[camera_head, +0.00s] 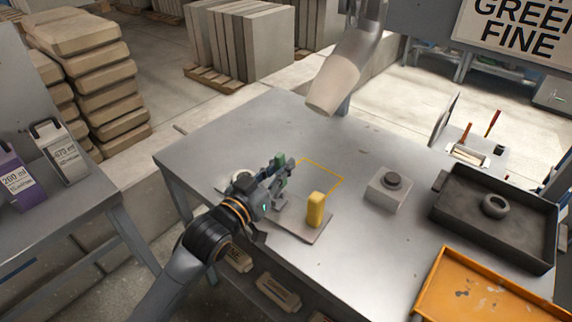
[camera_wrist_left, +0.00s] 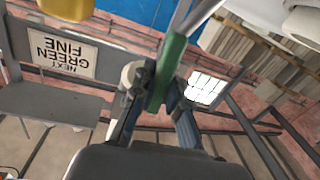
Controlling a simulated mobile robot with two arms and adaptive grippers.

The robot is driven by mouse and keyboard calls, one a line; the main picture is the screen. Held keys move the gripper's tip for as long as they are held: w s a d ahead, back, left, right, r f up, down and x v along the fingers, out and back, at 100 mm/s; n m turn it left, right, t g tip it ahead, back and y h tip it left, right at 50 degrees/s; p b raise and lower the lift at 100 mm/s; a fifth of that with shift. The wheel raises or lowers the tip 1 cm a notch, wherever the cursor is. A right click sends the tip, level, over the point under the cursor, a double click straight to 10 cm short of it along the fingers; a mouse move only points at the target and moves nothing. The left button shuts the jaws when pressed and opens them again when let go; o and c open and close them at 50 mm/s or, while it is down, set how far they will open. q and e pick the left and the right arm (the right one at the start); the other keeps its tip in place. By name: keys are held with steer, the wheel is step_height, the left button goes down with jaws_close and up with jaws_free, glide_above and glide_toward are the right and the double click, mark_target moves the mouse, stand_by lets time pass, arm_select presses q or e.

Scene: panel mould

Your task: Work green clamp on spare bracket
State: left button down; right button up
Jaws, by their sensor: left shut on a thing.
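My left gripper (camera_head: 277,180) is at the left part of the workbench, just left of a yellow upright block (camera_head: 316,210). In the left wrist view, the green clamp handle (camera_wrist_left: 168,68) stands between its fingers (camera_wrist_left: 157,105), which are shut on it. Small green parts (camera_head: 279,160) show by the fingers in the head view. A flat grey plate (camera_head: 300,230), which may be the spare bracket, lies under the yellow block and next to the gripper. My gripper hides much of the clamp and its mounting. My right gripper is not in view.
A beige spout (camera_head: 335,85) hangs over the back edge. A yellow outline (camera_head: 325,172) marks clear bench top.

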arm_select(q)
steer(key=shift+w+a+f+n+p, duration=0.1)
steer(key=shift+w+a+n+p, duration=0.35)
steer(key=shift+a+n, duration=0.35)
steer(key=shift+w+a+n+p, duration=0.4)
steer(key=shift+a+n, duration=0.2)
steer(key=shift+n, duration=0.35)
steer(key=shift+w+a+f+n+p, duration=0.1)
steer(key=shift+w+a+n+p, duration=0.3)
steer(key=shift+a+n, duration=0.4)
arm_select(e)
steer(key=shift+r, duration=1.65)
arm_select(q)
steer(key=shift+d, duration=0.1)
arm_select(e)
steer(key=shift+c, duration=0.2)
